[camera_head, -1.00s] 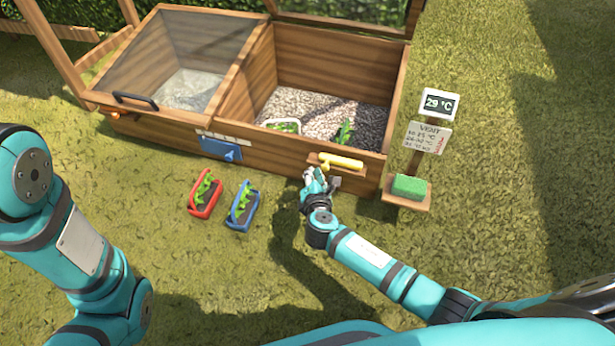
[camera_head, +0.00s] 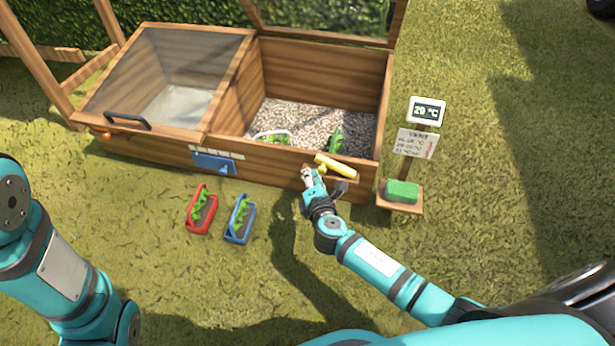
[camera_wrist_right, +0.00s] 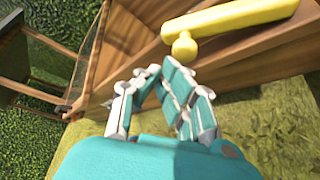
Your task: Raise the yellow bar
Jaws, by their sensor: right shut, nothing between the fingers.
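The yellow bar (camera_head: 337,166) is at the front wall of the open right-hand bed, by a small wooden ledge. It slopes down to the right in the head view. In the right wrist view the bar (camera_wrist_right: 240,20) crosses the upper right, with a round yellow knob (camera_wrist_right: 184,47) under its left part. My right gripper (camera_head: 307,171) is shut and empty just left of the bar. In the right wrist view its fingers (camera_wrist_right: 152,72) meet below and left of the knob. I cannot tell whether they touch it. My left gripper is out of view.
The wooden cold frame (camera_head: 270,165) has a closed glazed lid (camera_head: 185,65) at left. A red basket (camera_head: 201,212) and a blue basket (camera_head: 240,220) stand on the grass in front. A green sponge (camera_head: 402,191) sits on the signpost shelf at right.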

